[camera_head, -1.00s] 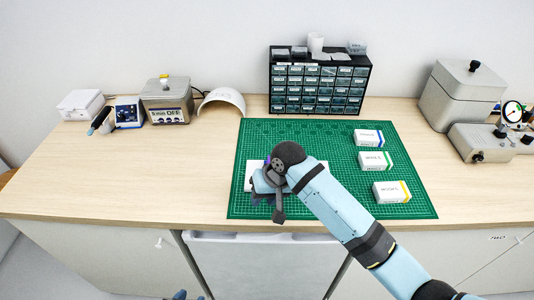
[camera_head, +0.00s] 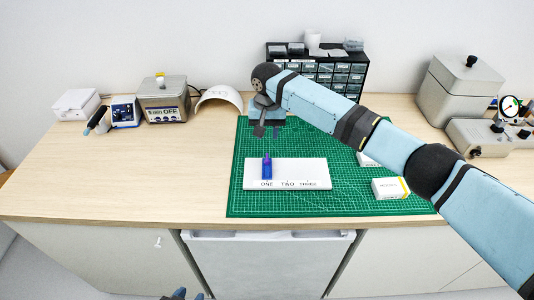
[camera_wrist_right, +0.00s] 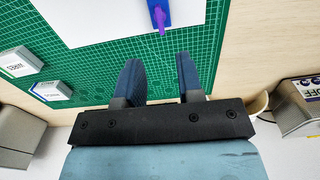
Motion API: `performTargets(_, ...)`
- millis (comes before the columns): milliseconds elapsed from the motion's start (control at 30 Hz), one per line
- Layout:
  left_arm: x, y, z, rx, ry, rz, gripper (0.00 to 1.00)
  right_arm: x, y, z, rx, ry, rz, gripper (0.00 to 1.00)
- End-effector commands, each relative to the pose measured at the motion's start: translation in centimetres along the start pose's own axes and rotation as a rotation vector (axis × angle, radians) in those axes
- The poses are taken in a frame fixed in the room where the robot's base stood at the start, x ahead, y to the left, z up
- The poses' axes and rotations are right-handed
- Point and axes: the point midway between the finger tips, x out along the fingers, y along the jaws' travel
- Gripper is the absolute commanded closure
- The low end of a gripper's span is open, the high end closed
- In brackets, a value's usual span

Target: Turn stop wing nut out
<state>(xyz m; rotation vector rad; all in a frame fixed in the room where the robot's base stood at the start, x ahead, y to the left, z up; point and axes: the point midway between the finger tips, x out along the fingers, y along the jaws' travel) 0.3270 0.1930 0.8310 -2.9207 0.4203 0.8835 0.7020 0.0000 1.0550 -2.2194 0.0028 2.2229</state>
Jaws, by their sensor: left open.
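No wing nut is clear enough to make out. A small machine (camera_head: 478,141) with a round gauge (camera_head: 510,107) and dark knobs stands at the far right, too small to read in detail. A blue piece with a purple top (camera_head: 267,169) stands on the white plate (camera_head: 315,172) marked ONE, TWO, THREE; both also show at the top of the right wrist view. My right gripper (camera_head: 266,130) is beyond the plate, over the mat's back edge; its fingers (camera_wrist_right: 158,70) are apart and empty. My left gripper (camera_head: 176,295) barely shows at the bottom edge, open.
A green mat (camera_head: 237,203) lies on the wooden bench. White boxes (camera_head: 389,188) lie on its right, partly behind my right arm. A drawer cabinet (camera_head: 353,69) stands at the back, close to my right gripper. The bench's left half is clear in front.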

Motion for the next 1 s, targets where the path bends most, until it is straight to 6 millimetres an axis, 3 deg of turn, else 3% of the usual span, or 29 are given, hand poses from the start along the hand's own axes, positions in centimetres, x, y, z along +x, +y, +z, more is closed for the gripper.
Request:
performTargets(200,-0.2,0.0,-0.4,0.001,0.001,0.0,0.57,4.8,0.0,0.1,0.001,-0.002,0.001,0.66)
performTargets(400,-0.3,-0.1,-0.6,0.001,0.003,-0.001,0.57,7.8,-0.1,0.0,-0.001,0.0,0.0,0.66)
performTargets(600,-0.3,-0.1,-0.6,0.001,0.004,-0.001,0.57,9.1,0.0,0.0,-0.001,0.001,0.0,0.66)
performTargets(867,-0.3,-0.1,-0.6,0.001,0.004,0.0,0.57,9.2,0.0,0.0,-0.001,0.001,-0.001,0.66)
performTargets(1000,-0.3,0.0,-0.6,0.001,0.004,0.0,0.57,9.2,0.0,0.0,-0.001,0.001,-0.001,0.96)
